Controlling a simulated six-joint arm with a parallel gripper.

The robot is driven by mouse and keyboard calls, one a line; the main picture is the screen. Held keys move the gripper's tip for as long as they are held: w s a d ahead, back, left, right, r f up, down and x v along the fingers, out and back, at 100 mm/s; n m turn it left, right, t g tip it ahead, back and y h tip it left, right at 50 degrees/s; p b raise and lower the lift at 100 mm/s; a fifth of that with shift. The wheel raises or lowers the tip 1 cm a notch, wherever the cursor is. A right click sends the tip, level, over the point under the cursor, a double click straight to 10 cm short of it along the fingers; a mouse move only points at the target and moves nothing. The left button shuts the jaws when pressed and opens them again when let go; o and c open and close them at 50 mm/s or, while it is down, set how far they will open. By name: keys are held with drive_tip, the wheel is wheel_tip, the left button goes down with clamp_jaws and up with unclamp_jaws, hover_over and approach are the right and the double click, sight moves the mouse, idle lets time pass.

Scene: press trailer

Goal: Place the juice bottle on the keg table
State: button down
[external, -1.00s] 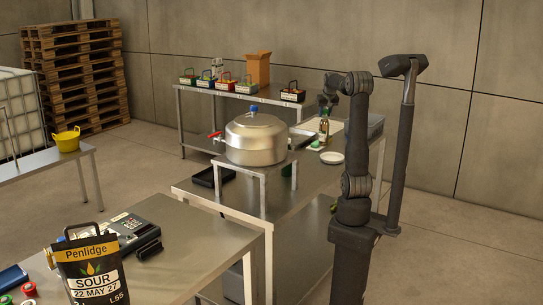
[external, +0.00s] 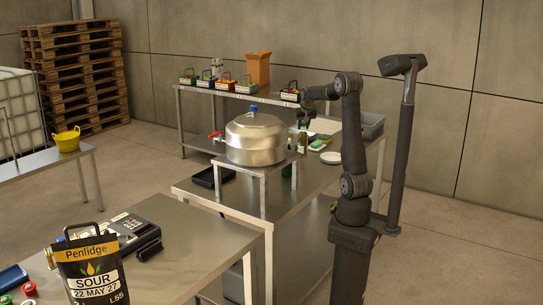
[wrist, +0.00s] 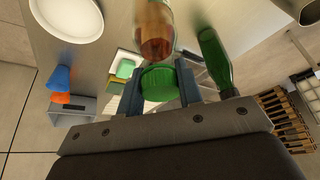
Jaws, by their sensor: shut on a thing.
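The juice bottle, amber with a green cap (wrist: 159,82), is in my gripper. In the wrist view the two blue-grey fingers of my gripper (wrist: 158,88) are shut on the cap, and amber glass (wrist: 153,30) shows just beyond it. In the external view my gripper (external: 304,112) is above the long steel table, right of the keg, with the small bottle (external: 303,142) below it. I cannot tell whether its base touches the table. The silver keg (external: 255,139) stands on a raised steel stand (external: 247,169) on the long steel table (external: 312,183).
A green bottle (wrist: 213,55) stands close right of the fingers in the wrist view. A white plate (external: 331,157) and a grey bin (external: 370,125) are on the long table. A black tray (external: 213,177) lies left of the stand. Small baskets and a cardboard box (external: 257,68) stand on the back table.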

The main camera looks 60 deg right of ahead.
sight(304, 130)
drive_tip(key=shift+f, duration=1.7)
drive_tip(key=c, duration=1)
unclamp_jaws()
drive_tip(key=shift+f, duration=0.1)
drive_tip(key=v, duration=1.2)
drive_tip(key=shift+w, duration=0.1)
